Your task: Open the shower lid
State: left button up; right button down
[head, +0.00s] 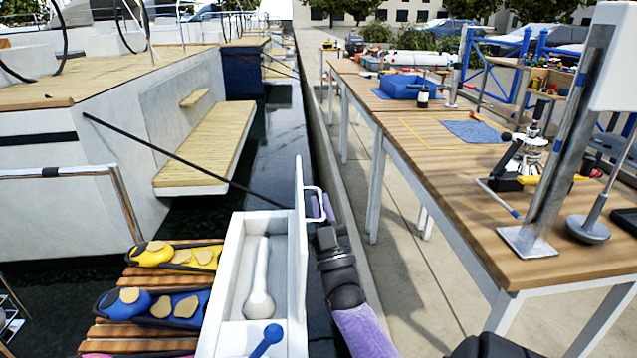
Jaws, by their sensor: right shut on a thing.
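The shower box (234,275) is a white open-topped case at the bottom centre. Its white lid (299,215) stands about upright along the box's right side, seen nearly edge-on. A white handle (320,189) sticks out from the lid's right face. A white shower handset (260,280) lies inside the open box, and a blue knob (268,340) shows at its near end. My right gripper (321,208) is right of the lid, shut on the handle; the fingertips are partly hidden by the handle. My left gripper is not in view.
A long wooden workbench (420,135) with tools and a metal post stands on the right. Wooden slats with yellow (178,255) and blue (150,308) footwear-like items lie left of the box. A dark rope (180,158) runs toward the lid. Pavement between box and bench is clear.

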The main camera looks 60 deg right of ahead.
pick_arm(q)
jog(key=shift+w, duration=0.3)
pick_arm(e)
jog(key=shift+r, duration=0.1)
jog(key=c, duration=0.7)
grip_release()
jog(key=shift+d, duration=0.1)
jog(key=shift+s+f, duration=0.15)
jog(key=shift+f, duration=0.1)
pick_arm(q)
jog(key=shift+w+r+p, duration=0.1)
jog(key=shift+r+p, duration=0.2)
jog(key=shift+p, duration=0.05)
pick_arm(e)
jog(key=v, duration=0.9)
jog(key=shift+s+a, duration=0.15)
jog(key=shift+a, duration=0.05)
jog(key=shift+f, duration=0.1)
